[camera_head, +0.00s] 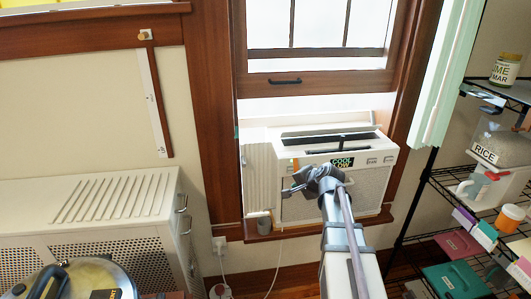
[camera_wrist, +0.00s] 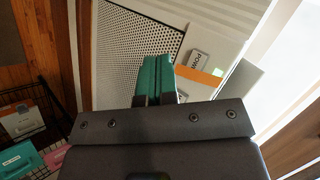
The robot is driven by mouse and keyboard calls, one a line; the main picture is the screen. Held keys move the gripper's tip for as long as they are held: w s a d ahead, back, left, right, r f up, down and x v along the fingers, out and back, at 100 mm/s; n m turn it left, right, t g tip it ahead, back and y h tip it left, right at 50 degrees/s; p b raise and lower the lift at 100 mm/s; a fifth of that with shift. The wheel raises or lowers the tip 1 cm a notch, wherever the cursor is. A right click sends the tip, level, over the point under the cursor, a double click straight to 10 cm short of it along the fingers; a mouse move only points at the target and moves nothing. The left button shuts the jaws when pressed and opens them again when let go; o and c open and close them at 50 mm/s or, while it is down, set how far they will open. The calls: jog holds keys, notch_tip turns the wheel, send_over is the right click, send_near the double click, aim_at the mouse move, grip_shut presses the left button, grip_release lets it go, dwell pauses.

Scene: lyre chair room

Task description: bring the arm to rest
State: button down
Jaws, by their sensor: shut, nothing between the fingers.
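My gripper (camera_head: 292,190) is in front of the window air conditioner (camera_head: 332,200) in the head view, at the end of my raised arm. In the wrist view the two green-padded fingers of my gripper (camera_wrist: 157,72) lie side by side, shut with nothing between them. Behind them are the unit's perforated front (camera_wrist: 128,40) and a grey button marked with letters like "POW" (camera_wrist: 199,59). I cannot tell whether the fingertips touch the unit. A green display on it reads "COOL LOW" (camera_head: 342,162).
A wire shelf (camera_head: 432,182) at the right holds jars, boxes and a rice container (camera_head: 497,146). A pale vented cabinet (camera_head: 90,205) stands at the left, with a round metal-lidded pot (camera_head: 100,276) in front. A light green curtain (camera_head: 447,75) hangs beside the window.

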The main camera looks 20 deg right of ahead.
jog(key=s+a+f+n+g+h+p, duration=0.1)
jog(key=s+a+n+g, duration=0.3)
jog(key=s+a, duration=0.5)
jog(key=s+a+f+n+g+h, duration=0.1)
jog(key=s+a+f+n+g, duration=0.2)
jog(key=s+a+n, duration=0.6)
jog(key=s+a+g, duration=0.1)
jog(key=s+g, duration=0.1)
jog(key=shift+s+g+p, duration=0.3)
jog(key=shift+p, duration=0.1)
dwell(1.9)
